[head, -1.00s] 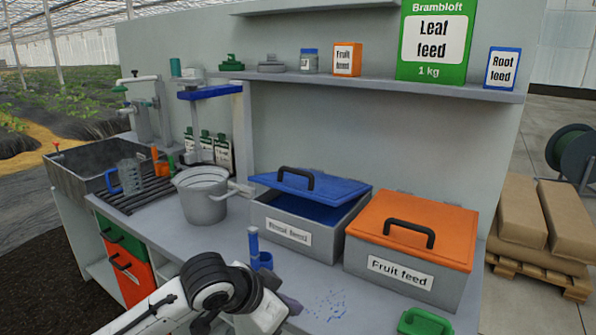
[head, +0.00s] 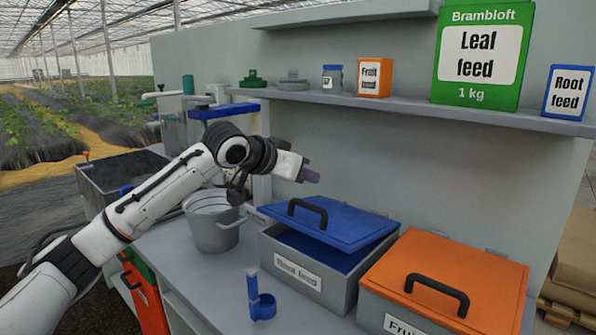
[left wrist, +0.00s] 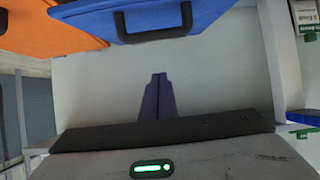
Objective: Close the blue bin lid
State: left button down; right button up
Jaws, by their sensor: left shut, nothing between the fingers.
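The blue lid (head: 328,218) with a black handle sits tilted over the grey bin (head: 290,271). The lid is partly open, with a gap at the front showing the blue inside. My left gripper (head: 311,176) is in the air above and behind the lid, near the back panel, not touching it. Its fingers are shut and empty. In the left wrist view the shut fingers (left wrist: 157,98) point at the pale back panel, and the blue lid (left wrist: 205,12) shows at the top edge. My right gripper is not in view.
An orange-lidded bin (head: 445,275) stands right of the blue one. A grey bucket (head: 213,228) stands left, under my arm. A blue scoop holder (head: 262,305) is in front. The shelf (head: 420,108) with feed boxes runs above my gripper.

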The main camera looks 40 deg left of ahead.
aim_at(308, 205)
pick_arm(q)
jog(key=f, duration=0.4)
jog(key=shift+w, duration=0.25)
jog(key=shift+s+f, duration=0.2)
jog(key=shift+s, duration=0.05)
